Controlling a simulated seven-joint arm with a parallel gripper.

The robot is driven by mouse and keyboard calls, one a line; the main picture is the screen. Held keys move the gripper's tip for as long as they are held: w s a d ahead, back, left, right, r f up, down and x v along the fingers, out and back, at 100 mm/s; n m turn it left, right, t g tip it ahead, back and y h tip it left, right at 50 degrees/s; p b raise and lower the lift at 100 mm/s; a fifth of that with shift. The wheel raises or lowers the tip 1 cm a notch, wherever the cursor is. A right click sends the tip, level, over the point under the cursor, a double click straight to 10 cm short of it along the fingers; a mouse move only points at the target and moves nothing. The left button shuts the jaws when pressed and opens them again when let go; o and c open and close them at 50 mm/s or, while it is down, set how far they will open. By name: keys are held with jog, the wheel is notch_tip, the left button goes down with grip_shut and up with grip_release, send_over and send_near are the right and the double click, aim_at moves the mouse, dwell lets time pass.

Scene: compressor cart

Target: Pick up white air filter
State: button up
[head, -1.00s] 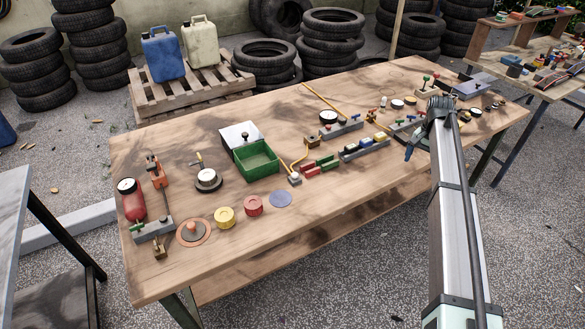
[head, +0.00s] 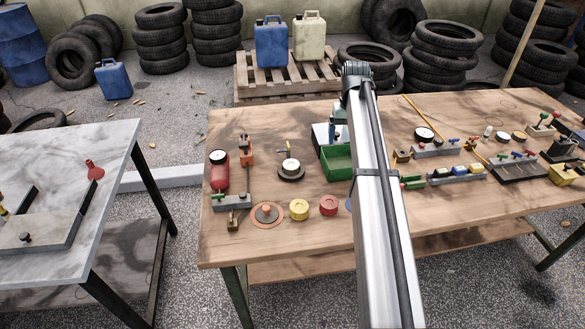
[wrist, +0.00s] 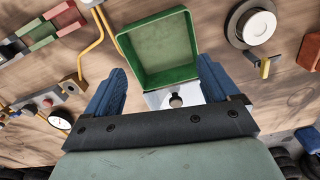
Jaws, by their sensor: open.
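A round white piece on a dark round base (head: 290,168), which looks like the white air filter, stands on the wooden workbench left of the green tray. In the wrist view the same white piece (wrist: 257,27) is at the top right, whole and uncovered. My gripper (wrist: 160,85) is open, with its blue fingers apart and nothing between them. It is above the bench near the green tray (wrist: 183,74) and a white plate with a dark knob (wrist: 156,100). In the head view my arm partly hides the tray and the gripper.
A small yellow-handled part (head: 288,148) stands close behind the white piece. A red cylinder (head: 219,172), a yellow puck (head: 299,209) and a red puck (head: 328,205) are nearby. Colored blocks and gauges fill the right side. Bare wood lies along the front edge.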

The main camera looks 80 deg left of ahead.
jog(key=s+a+r+n, duration=0.1)
jog(key=s+r+n, duration=0.1)
jog(key=s, duration=0.6)
jog(key=s+a+r+n, duration=0.1)
jog(key=s+n, duration=0.1)
jog(key=s, duration=0.7)
send_over(292, 164)
jog(key=f, duration=0.8)
jog(key=shift+s+d+f, duration=0.1)
jog(key=shift+s+d, duration=0.1)
jog(key=shift+d, duration=0.15)
jog(key=shift+w+a+f, duration=0.1)
jog(key=shift+a+f, duration=0.05)
jog(key=shift+f, duration=1.25)
jog(key=shift+a+f, duration=0.1)
jog(key=shift+f, duration=1.25)
jog(key=c, duration=1.1)
jog(key=shift+r, duration=0.1)
jog(key=shift+c, duration=0.2)
